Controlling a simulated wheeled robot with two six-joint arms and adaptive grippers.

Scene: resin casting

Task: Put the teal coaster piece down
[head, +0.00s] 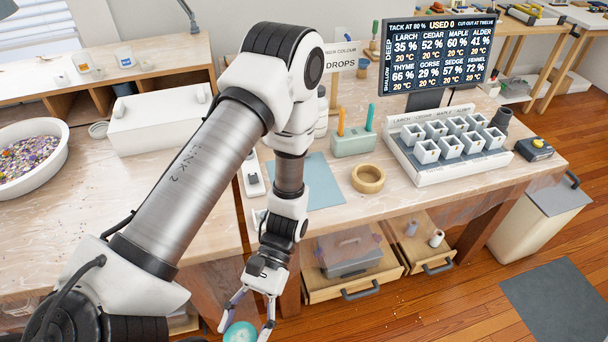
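The teal coaster piece (240,333) is at the bottom edge of the head view, partly cut off by the frame. My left gripper (246,328) points down with one finger on each side of the piece and appears shut on it. The piece is in front of the workbench's front edge, with nothing seen supporting it from below. My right gripper is not in view.
A blue-grey mat (318,183) lies bare on the bench, partly behind my arm. Near it are a wooden ring (368,179), a green tool holder (352,143) and a rack of white cups (449,145). Two drawers (350,285) stand open below the bench front.

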